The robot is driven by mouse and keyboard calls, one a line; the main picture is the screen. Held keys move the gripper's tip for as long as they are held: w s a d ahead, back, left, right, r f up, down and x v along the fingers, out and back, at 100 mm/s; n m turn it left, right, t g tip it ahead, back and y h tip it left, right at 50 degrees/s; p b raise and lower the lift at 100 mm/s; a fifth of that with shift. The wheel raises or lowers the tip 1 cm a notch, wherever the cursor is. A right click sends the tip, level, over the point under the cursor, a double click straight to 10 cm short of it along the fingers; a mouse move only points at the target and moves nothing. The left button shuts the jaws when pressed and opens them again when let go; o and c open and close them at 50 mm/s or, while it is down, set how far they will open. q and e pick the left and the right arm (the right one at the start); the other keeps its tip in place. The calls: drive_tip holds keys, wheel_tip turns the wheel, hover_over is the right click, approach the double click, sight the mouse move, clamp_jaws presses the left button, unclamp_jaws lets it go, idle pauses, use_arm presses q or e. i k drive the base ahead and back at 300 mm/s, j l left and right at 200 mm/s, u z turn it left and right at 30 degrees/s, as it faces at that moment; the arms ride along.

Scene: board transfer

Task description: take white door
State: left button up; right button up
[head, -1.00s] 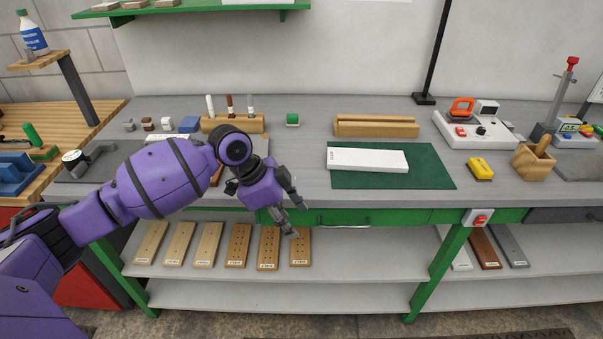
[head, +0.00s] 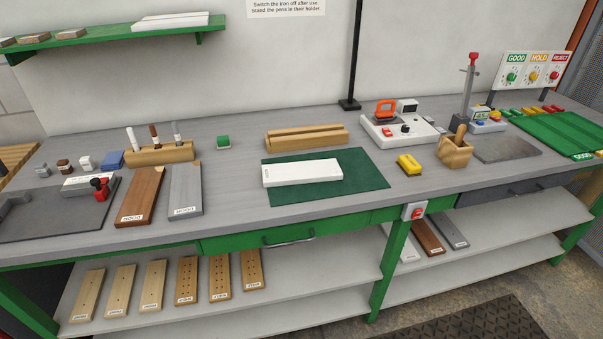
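A white board (head: 305,172) lies flat on the dark green mat (head: 362,176) in the middle of the bench, with a small label at its left end. A brown board (head: 141,193) and a grey board (head: 185,187) with labels at their near ends lie to the left on the bench. Another white board (head: 406,249) is partly visible on the shelf below, beside a brown board (head: 428,238) and a grey one (head: 450,231). Neither of my grippers is in the head view.
A wooden pen holder (head: 160,153), a wooden rack (head: 306,138), a soldering station (head: 400,131) and a yellow block (head: 409,164) stand around the mat. A green tray (head: 560,133) is at the right. Several light boards (head: 152,285) lie on the lower left shelf.

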sight(291, 173)
drive_tip(key=i+l+u, duration=0.15)
drive_tip(key=l, duration=0.2)
drive_tip(key=i+l+u, duration=0.1)
drive_tip(key=l, duration=0.3)
drive_tip(key=i+l+u, duration=0.25)
drive_tip(key=i+l, duration=0.15)
drive_tip(key=l, duration=0.4)
drive_tip(key=i+l+u, duration=0.15)
drive_tip(key=l, duration=0.25)
